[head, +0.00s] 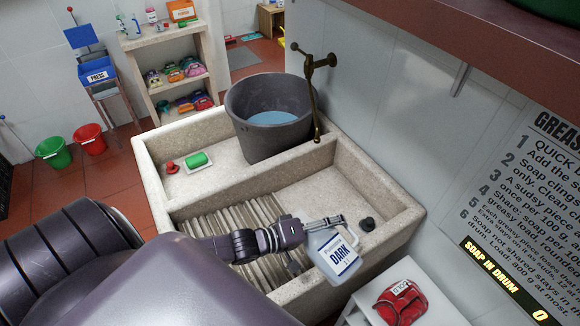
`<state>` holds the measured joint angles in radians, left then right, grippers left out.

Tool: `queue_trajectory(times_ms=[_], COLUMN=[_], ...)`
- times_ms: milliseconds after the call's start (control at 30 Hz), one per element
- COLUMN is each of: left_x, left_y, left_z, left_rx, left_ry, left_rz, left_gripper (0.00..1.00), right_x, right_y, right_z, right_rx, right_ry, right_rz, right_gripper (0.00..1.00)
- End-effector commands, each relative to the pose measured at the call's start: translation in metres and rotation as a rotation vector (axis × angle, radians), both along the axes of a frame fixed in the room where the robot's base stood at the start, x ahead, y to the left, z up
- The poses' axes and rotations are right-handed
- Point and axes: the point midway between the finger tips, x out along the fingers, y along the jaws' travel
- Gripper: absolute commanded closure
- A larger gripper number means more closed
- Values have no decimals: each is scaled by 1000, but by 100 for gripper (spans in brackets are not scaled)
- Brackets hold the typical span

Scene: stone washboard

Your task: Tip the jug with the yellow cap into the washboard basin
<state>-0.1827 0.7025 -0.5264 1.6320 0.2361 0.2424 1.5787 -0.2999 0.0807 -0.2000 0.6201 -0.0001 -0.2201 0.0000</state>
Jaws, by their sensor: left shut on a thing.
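A pale blue-grey jug (324,268) with a white label reading "DARK" is held by my left gripper (328,223), which is shut on its top. The jug is slightly tilted and shows in front of the near right part of the stone washboard (380,200). I cannot tell its height above the stone. No yellow cap is visible; the gripper covers part of the jug's top. The ribbed slope (200,220) of the washboard lies left of the jug, partly behind my arm. My right gripper is not in view.
A grey bucket of water (262,140) stands at the back of the washboard under a brass tap (312,95). A green soap bar (197,160) lies in the left compartment. A black plug (367,224) sits right of the jug. A red cloth (400,303) lies on a white stand in front.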

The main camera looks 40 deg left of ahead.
Motion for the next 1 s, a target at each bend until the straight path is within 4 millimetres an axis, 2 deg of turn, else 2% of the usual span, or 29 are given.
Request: queue_trajectory(times_ms=[1000], left_x=[2], left_y=[8], left_z=[-15], left_rx=[-138], left_ry=[23], left_rz=[-4], left_gripper=[100], right_x=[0], right_y=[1], right_z=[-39], right_rx=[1], right_ry=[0], right_rz=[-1], right_gripper=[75])
